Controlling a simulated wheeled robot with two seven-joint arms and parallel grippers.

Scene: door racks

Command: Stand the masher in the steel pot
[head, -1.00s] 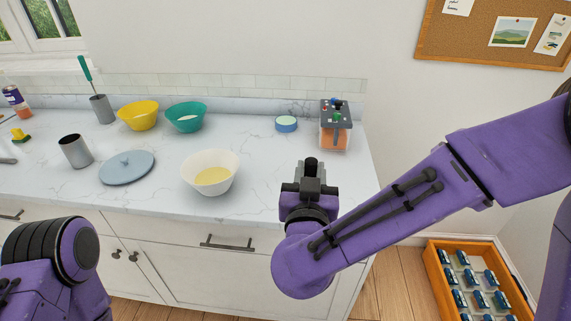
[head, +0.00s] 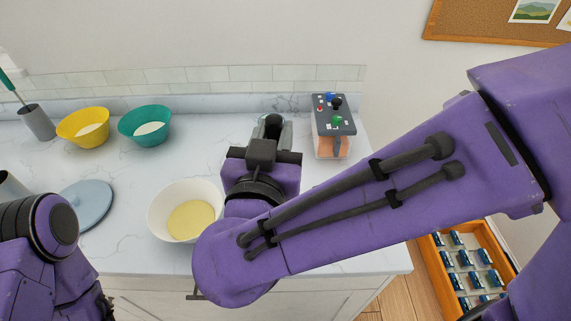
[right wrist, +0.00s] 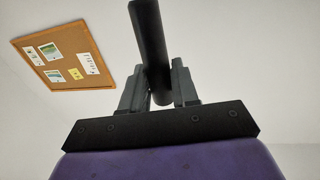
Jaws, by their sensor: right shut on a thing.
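My right gripper (head: 270,128) is over the counter right of the white bowl. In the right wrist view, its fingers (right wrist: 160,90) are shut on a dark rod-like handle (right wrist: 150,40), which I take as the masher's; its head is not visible. A grey steel pot (head: 38,123) stands at the back left with a teal-handled tool (head: 10,85) leaning in it. A second grey metal cylinder (head: 8,187) is cut by the left edge, partly behind my left arm. My left gripper is not clearly in view.
The white bowl with yellow contents (head: 165,225), blue-grey lid (head: 87,204), yellow bowl (head: 72,128) and teal bowl (head: 133,125) stand on the counter. A box with coloured knobs (head: 333,130) is at back right.

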